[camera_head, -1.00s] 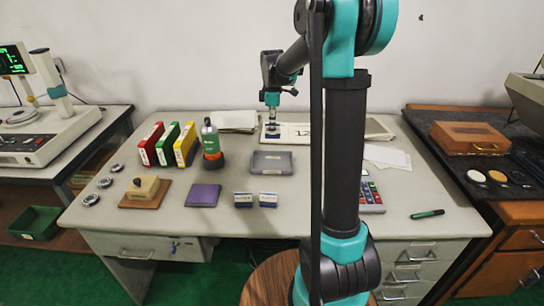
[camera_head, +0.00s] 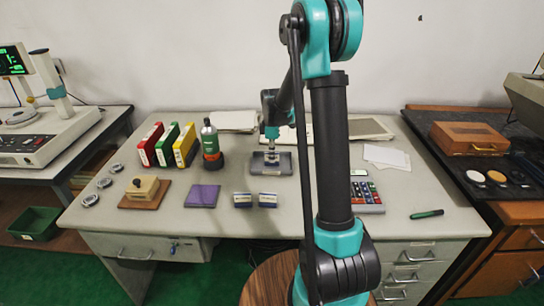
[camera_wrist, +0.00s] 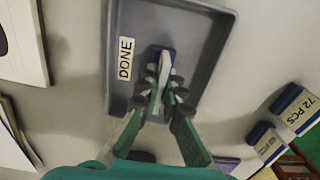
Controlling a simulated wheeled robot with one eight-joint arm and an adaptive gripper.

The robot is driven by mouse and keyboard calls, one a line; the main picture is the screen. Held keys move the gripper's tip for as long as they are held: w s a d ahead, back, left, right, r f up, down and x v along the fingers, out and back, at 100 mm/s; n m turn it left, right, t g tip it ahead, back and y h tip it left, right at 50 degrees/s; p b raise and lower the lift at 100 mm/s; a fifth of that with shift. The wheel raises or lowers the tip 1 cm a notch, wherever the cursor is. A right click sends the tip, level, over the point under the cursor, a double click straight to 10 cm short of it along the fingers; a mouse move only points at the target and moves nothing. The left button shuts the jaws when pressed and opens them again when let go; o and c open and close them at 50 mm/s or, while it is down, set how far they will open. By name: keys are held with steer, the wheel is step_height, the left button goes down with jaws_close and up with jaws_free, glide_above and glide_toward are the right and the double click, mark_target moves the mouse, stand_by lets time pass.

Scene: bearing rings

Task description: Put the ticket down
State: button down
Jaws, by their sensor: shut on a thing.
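My gripper (camera_head: 272,157) is over the grey tray (camera_head: 286,168) near the middle of the table. In the wrist view the tray (camera_wrist: 222,30) has a raised rim and a "DONE" label on its floor. My gripper (camera_wrist: 164,88) is shut on a small white and blue piece, which I take as the ticket (camera_wrist: 164,58). The ticket stands between the fingertips, within the tray's outline and beside the label. The fingers hide its lower part. I cannot tell whether it touches the tray floor.
Two blue and white boxes (camera_head: 242,200) and a purple pad (camera_head: 203,195) lie in front of the tray. A calculator (camera_head: 366,193) is right of my arm. The table's front right is mostly clear.

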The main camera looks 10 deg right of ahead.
steer(key=c, duration=1.7)
jaws_free()
steer(key=shift+f, duration=0.1)
step_height(320, 180, up, 12)
steer(key=s+d+f+m+t, duration=0.1)
steer(key=s+f+m, duration=0.2)
steer(key=s, duration=0.6)
steer(key=s+d+f+m+t, duration=0.1)
steer(key=s+f+m, duration=0.2)
steer(key=s+m, duration=0.4)
steer(key=s+d+f+m+t, duration=0.1)
steer(key=s+f+m, duration=0.3)
steer(key=s, duration=0.9)
steer(key=shift+d+m+t, duration=0.35)
steer(key=shift+m+t, duration=0.25)
steer(key=shift+m, duration=0.3)
steer(key=shift+w, duration=0.1)
